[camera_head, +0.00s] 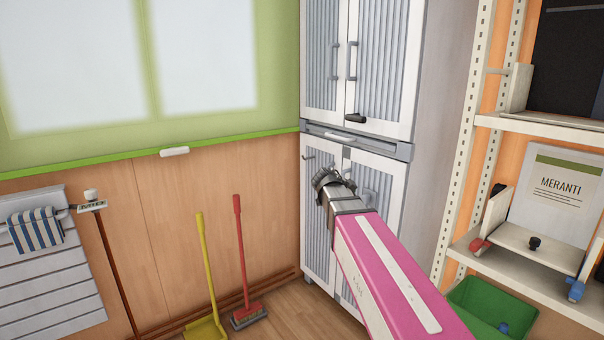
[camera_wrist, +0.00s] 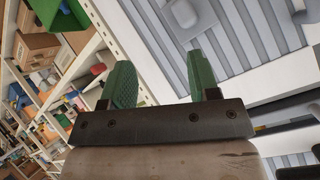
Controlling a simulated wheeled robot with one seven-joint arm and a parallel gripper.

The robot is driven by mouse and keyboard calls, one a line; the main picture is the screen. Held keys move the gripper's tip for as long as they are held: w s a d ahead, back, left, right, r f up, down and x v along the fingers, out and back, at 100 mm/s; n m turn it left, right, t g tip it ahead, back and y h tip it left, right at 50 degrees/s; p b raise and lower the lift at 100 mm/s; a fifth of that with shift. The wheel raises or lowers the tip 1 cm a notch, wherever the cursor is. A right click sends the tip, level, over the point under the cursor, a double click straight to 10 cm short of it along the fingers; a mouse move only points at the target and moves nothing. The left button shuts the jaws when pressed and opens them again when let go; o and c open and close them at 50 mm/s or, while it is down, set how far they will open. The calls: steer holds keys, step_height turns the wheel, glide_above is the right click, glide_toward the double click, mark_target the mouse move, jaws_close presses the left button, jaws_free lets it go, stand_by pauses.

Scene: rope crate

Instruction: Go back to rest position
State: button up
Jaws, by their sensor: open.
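My pink arm reaches from the bottom right in the head view, with my gripper (camera_head: 325,183) at its end in front of the grey and white cabinet (camera_head: 422,85). The gripper's fingers are hard to make out there. In the wrist view, my gripper (camera_wrist: 158,82) shows two green fingers standing well apart. Nothing lies between the fingers, so it is open and empty. The cabinet's ribbed doors and a drawer face fill the upper right of the wrist view. I cannot tell how close the gripper is to the cabinet doors.
A shelf rack (camera_head: 540,123) stands at the right with a MERANTI board (camera_head: 560,190). A green crate (camera_head: 490,312) is below it. A red broom (camera_head: 240,250) and a yellow dustpan (camera_head: 204,270) lean at the wall. Some wooden floor shows beside the broom.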

steer(key=s+f+n+g+y, duration=0.3)
steer(key=s+f+n, duration=0.5)
steer(key=f, duration=0.6)
steer(key=s+f+n+g+y, duration=0.3)
steer(key=s+f+n+y, duration=0.3)
steer(key=s+f+n, duration=0.3)
steer(key=s+f, duration=0.4)
steer(key=f, duration=0.1)
steer(key=shift+a, duration=0.1)
